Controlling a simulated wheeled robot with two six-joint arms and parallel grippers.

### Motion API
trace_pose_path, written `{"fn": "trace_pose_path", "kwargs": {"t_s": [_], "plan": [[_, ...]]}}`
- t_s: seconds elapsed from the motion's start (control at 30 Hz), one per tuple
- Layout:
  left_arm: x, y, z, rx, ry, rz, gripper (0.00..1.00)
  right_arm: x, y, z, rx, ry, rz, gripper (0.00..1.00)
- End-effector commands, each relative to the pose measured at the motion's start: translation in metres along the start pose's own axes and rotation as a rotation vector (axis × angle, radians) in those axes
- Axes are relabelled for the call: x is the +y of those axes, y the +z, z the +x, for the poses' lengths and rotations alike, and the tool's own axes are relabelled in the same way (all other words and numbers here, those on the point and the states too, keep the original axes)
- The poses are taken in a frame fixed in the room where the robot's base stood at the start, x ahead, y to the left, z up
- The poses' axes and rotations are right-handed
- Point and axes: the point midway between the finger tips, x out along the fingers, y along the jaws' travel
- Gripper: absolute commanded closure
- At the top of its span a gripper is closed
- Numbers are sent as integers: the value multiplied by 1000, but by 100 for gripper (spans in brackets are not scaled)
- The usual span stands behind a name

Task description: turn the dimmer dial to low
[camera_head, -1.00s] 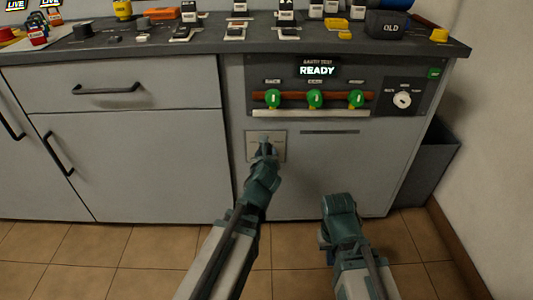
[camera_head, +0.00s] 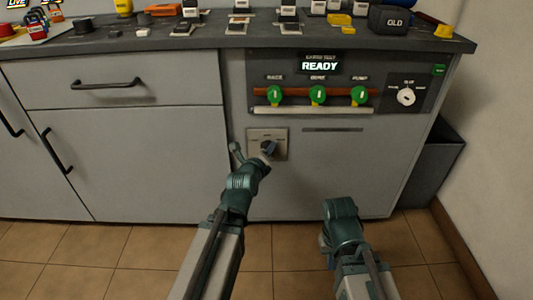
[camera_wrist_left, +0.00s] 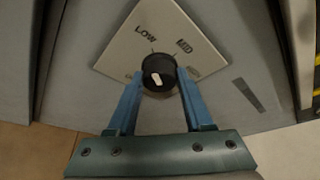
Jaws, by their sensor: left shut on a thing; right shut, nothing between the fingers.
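The dimmer dial (camera_wrist_left: 158,72) is a round black knob with a white pointer mark, on a pale square plate (camera_wrist_left: 190,40) on the cabinet front. In the wrist view the plate reads LOW at upper left and MED at upper right; the lower labels are partly hidden by my fingers. The pointer mark lies on the near side of the knob's face, tilted slightly. My left gripper (camera_wrist_left: 158,84) has its blue fingers shut on the dial, one on each side. In the head view the dial (camera_head: 269,146) shows beside the gripper. My right gripper (camera_head: 340,214) is shut and empty, low before the cabinet.
Above the plate is a panel with a READY display (camera_head: 320,66), several green knobs and a white rotary selector (camera_head: 406,97). The counter (camera_head: 150,43) carries many small items and a dark OLD box (camera_head: 391,20). A dark bin (camera_head: 435,165) stands at the right.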

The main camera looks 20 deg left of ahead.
Motion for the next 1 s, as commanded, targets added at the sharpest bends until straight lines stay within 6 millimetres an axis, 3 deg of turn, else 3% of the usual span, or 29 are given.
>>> {"fn": "trace_pose_path", "kwargs": {"t_s": [0.57, 0.6, 0.77, 1.0], "plan": [[1, -1, -1, 6, -9, -30, 100, 0, 0, 2, 0, 0, 0, 100], [1, -1, -1, 6, -9, -30, 45, 0, 0, 2, 0, 0, 0, 100], [0, -1, -1, 4, -10, -29, 19, 0, 0, 2, 0, 0, 0, 100], [0, 0, 0, 3, -10, -28, 19, 0, 0, 2, 0, 0, 0, 100]]}}
